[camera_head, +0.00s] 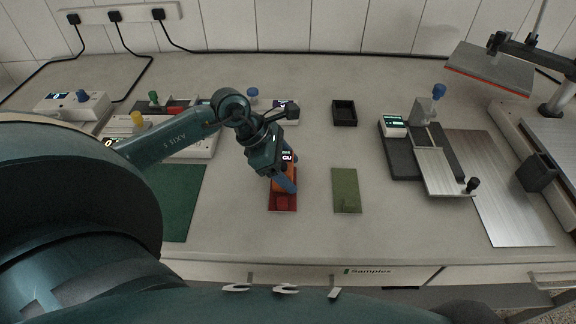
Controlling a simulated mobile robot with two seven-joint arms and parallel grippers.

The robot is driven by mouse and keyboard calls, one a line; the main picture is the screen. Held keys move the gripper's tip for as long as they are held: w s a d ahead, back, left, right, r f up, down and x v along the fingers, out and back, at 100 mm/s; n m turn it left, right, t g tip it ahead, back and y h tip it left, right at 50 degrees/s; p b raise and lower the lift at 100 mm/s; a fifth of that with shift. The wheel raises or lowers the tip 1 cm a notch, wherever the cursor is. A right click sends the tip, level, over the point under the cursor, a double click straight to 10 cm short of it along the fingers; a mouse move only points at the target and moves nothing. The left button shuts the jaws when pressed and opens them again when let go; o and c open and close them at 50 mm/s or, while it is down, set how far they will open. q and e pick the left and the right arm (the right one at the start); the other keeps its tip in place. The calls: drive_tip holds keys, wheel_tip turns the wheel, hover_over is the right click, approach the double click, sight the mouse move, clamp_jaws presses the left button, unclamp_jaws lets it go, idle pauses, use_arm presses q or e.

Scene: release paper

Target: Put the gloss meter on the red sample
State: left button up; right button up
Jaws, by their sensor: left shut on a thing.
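The red sample (283,203) lies flat near the front middle of the bench in the head view. The fingers and the meter hide that part, so I cannot tell whether the meter's underside touches the sample. My right gripper is not in view.
An olive green sample (346,190) lies to the right, with a small black tray (344,113) behind it. A metal slide device (430,155) stands further right. A dark green mat (178,200) and white instrument boxes (72,106) are on the left.

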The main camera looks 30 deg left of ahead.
use_arm(q)
drive_tip(key=shift+f, duration=0.1)
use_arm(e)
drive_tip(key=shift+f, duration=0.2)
use_arm(q)
drive_tip(key=shift+f+b, duration=0.15)
drive_tip(key=shift+b, duration=0.15)
drive_tip(key=o, duration=0.9)
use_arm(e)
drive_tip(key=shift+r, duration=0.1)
use_arm(q)
drive_tip(key=shift+r+p, duration=0.25)
drive_tip(key=shift+p, duration=0.05)
drive_tip(key=shift+a+r, duration=0.2)
drive_tip(key=b+v, duration=0.2)
drive_tip(key=v, duration=0.9)
drive_tip(key=shift+r, duration=0.2)
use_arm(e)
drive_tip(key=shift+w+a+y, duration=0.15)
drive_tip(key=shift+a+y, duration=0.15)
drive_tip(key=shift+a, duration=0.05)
